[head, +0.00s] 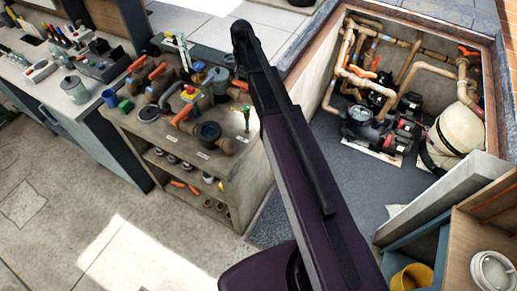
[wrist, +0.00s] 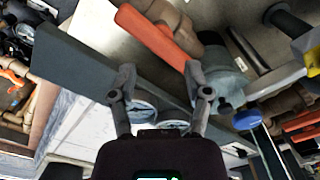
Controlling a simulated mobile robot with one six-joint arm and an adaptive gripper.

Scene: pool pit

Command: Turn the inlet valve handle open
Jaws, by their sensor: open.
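Orange valve handles show on the tan pipework in the pit in the head view, one at the upper right (head: 468,51) and one near the middle pipes (head: 362,73). I cannot tell which one is the inlet valve handle. In the wrist view a large orange-red handle (wrist: 158,38) on a tan pipe fitting lies beyond my gripper (wrist: 160,72). My gripper's two fingers are spread apart, with nothing between the tips. The handle's lower end appears near the right fingertip, but I cannot tell the gap. My gripper cannot be made out in the head view.
A bench (head: 225,165) with pipe fittings and valves stands left of my arm in the head view. The pit holds a black pump (head: 362,116) and a cream tank (head: 457,130). A shelf unit with a yellow bucket (head: 412,277) is at lower right. Floor at lower left is clear.

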